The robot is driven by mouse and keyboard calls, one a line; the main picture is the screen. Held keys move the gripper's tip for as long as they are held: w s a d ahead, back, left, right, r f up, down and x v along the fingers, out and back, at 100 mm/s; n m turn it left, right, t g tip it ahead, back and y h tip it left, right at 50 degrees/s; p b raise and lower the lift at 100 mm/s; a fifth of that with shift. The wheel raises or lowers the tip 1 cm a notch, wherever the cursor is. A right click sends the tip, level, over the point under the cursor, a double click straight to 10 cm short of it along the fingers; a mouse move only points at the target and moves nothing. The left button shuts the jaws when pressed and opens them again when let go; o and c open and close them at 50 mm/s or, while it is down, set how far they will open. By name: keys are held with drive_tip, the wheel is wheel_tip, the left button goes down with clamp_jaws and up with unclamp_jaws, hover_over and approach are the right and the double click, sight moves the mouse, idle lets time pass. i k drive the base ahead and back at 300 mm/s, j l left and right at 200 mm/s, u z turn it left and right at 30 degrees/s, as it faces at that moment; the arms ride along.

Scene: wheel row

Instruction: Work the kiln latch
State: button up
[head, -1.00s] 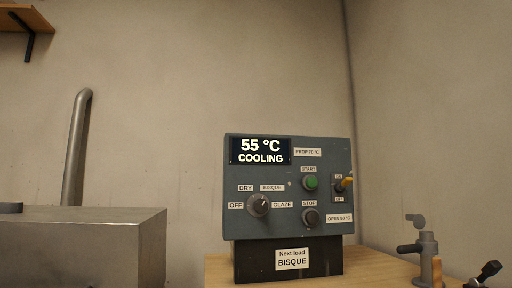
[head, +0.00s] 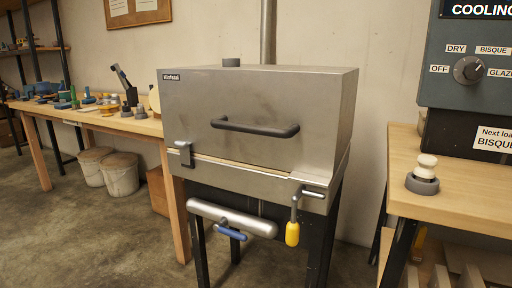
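The kiln (head: 240,110) is a grey metal box on dark legs, with its lid down and a dark bar handle (head: 254,128) across the lid front. At its front right corner is a latch lever (head: 294,207) with a yellow grip (head: 292,234) that hangs straight down. A small metal clip (head: 184,154) sits at the front left of the lid seam. Below the kiln's front is a silver cylinder (head: 232,216) with a blue handle (head: 229,233). My gripper is not in view.
The control box (head: 470,100) on the right wooden bench (head: 455,215) reads COOLING; its temperature is cut off. A small white-topped knob (head: 424,173) stands on that bench. A cluttered workbench (head: 95,122) and white buckets (head: 120,175) are at left. The floor before the kiln is clear.

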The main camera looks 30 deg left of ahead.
sight(183, 146)
drive_tip(key=u, duration=1.85)
